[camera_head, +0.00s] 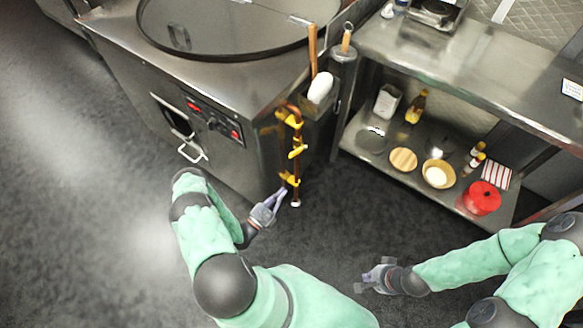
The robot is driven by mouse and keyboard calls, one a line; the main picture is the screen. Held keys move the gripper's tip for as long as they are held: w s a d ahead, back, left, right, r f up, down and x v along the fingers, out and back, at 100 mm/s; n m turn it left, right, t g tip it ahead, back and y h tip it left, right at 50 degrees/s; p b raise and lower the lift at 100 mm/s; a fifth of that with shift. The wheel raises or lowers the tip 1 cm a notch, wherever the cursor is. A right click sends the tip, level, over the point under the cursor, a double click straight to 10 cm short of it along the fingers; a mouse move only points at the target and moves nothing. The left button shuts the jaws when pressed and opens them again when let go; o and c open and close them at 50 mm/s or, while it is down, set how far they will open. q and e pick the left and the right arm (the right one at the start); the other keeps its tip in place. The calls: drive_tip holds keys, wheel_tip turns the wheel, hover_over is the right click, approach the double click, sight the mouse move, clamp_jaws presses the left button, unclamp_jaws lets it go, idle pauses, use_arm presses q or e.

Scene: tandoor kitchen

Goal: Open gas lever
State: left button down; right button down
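A copper gas pipe (298,134) with yellow fittings runs down the right corner of the steel tandoor unit. A yellow lever (297,152) sits about halfway down it, and more yellow parts are above and below. My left gripper (281,199) is near the lower end of the pipe, below the middle lever. Its fingers look slightly apart and empty; contact with the pipe cannot be told. My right gripper (366,277) is open and empty above the floor, right of and below the pipe, well apart from it.
The tandoor unit (225,85) has a round lid (235,25), a control panel (215,120) and a front handle (193,153). A steel shelf table (470,75) on the right holds bottles, bowls and a red pot (482,198). The floor (90,220) at left is clear.

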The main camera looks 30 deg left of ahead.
use_arm(q)
drive_tip(key=a+n+y, duration=0.1)
drive_tip(key=a+y, duration=0.1)
drive_tip(key=b, duration=0.3)
approach(299, 151)
wheel_tip(299, 151, down, 5)
drive_tip(key=w, duration=0.2)
drive_tip(key=shift+t, duration=0.4)
drive_tip(key=w+r, duration=0.1)
drive_tip(key=r, duration=0.1)
drive_tip(key=w+r, duration=0.1)
drive_tip(key=r, duration=0.1)
drive_tip(key=shift+w+d+r, duration=0.1)
drive_tip(key=shift+w+d, duration=0.15)
drive_tip(key=shift+w, duration=0.1)
